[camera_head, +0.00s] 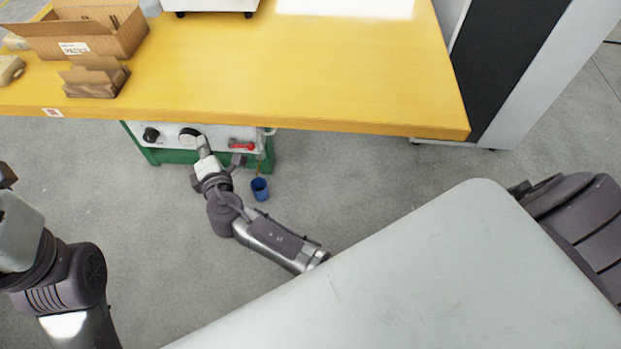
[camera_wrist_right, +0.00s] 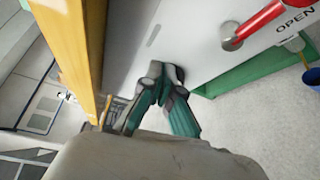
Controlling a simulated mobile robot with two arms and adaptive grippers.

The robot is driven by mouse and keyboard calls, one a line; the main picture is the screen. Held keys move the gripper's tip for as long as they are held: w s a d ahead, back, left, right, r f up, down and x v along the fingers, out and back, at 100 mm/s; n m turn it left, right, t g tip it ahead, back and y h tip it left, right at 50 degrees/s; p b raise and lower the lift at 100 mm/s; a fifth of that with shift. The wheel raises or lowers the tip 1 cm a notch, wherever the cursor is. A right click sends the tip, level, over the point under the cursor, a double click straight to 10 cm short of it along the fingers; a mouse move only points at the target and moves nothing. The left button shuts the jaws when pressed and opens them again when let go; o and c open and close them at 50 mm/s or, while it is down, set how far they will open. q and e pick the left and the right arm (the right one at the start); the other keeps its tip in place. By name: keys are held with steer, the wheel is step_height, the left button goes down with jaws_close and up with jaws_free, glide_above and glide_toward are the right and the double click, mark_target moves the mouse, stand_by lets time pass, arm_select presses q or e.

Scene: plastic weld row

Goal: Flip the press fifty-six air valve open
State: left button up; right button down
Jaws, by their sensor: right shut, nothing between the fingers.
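The valve's red lever (camera_head: 243,146) is on the white front panel (camera_head: 170,143) under the yellow bench. In the right wrist view the red lever (camera_wrist_right: 268,18) lies roughly along the panel from a round grey pivot, with the printed word OPEN (camera_wrist_right: 296,21) below it. My right gripper (camera_head: 202,143) is shut and empty at the panel, left of the lever and apart from it. Its closed fingers (camera_wrist_right: 165,73) show in the wrist view. They hide part of the panel. My left gripper cannot be made out; only part of the left arm shows at the left edge.
The yellow bench (camera_head: 300,65) overhangs the panel. A black knob (camera_head: 151,134) and a round dial (camera_head: 187,132) sit left of the lever. A blue cup (camera_head: 260,189) is below the panel's right end. Cardboard boxes (camera_head: 95,40) stand on the bench. Grey floor in front is clear.

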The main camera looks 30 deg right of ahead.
steer(key=s+p, duration=0.2)
steer(key=s, duration=0.8)
steer(key=s+d+f+m+g+p, duration=0.1)
steer(key=s+d+f+g+p, duration=0.15)
steer(key=f, duration=0.55)
steer(key=s+d+f+m+g+p, duration=0.15)
steer(key=s+f+g, duration=0.25)
steer(key=f, duration=0.4)
steer(key=s+d+f+m+g+p, duration=0.2)
steer(key=s+d+f+p, duration=0.1)
steer(key=s+f, duration=0.2)
steer(key=s+d+f+m+g+y+p, duration=0.1)
steer(key=s+d+f+m+g+p, duration=0.2)
steer(key=s, duration=0.6)
step_height(320, 180, down, 2)
steer(key=shift+d+f, duration=0.25)
steer(key=shift+d, duration=0.1)
steer(key=shift+s+m, duration=0.1)
steer(key=shift+m, duration=0.15)
